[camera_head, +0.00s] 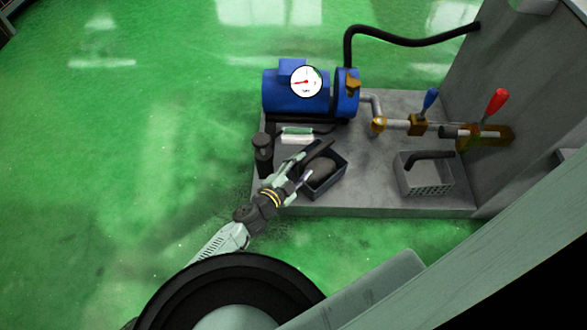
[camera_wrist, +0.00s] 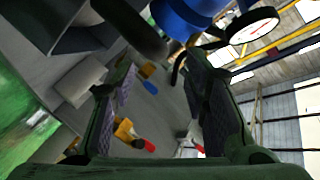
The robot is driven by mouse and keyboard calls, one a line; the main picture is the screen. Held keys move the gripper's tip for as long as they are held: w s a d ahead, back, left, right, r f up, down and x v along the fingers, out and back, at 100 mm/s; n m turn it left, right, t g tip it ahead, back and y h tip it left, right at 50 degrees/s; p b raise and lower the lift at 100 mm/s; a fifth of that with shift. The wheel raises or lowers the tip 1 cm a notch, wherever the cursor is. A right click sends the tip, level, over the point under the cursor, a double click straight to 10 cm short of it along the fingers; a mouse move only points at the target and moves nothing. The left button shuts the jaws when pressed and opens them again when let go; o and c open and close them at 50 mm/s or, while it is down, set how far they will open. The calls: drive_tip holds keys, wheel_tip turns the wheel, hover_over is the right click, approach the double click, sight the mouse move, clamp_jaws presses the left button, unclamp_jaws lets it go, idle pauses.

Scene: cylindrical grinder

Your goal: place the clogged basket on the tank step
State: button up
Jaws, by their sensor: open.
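My gripper (camera_head: 316,162) is over the near left part of the grey tank step (camera_head: 390,208), its fingers apart. In the wrist view, my gripper (camera_wrist: 160,85) shows two spread fingers with nothing clearly held between them. A dark open box (camera_head: 325,187) with a dark lump in it stands on the step just under and beside the fingers, partly hidden by them. A lighter grey basket (camera_head: 427,181) with a perforated front stands farther right, with a black pipe end over it. I cannot tell for certain which is the clogged basket.
A blue pump (camera_head: 285,97) with a white gauge (camera_head: 306,82) stands at the back. Valves with a blue handle (camera_head: 430,98) and red handle (camera_head: 496,102) are at right. A black bottle (camera_head: 263,155) and a pale block (camera_head: 297,136) are left. Bare step lies between box and basket.

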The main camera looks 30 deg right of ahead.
drive_tip(key=v, duration=0.4)
drive_tip(key=shift+r, duration=0.1)
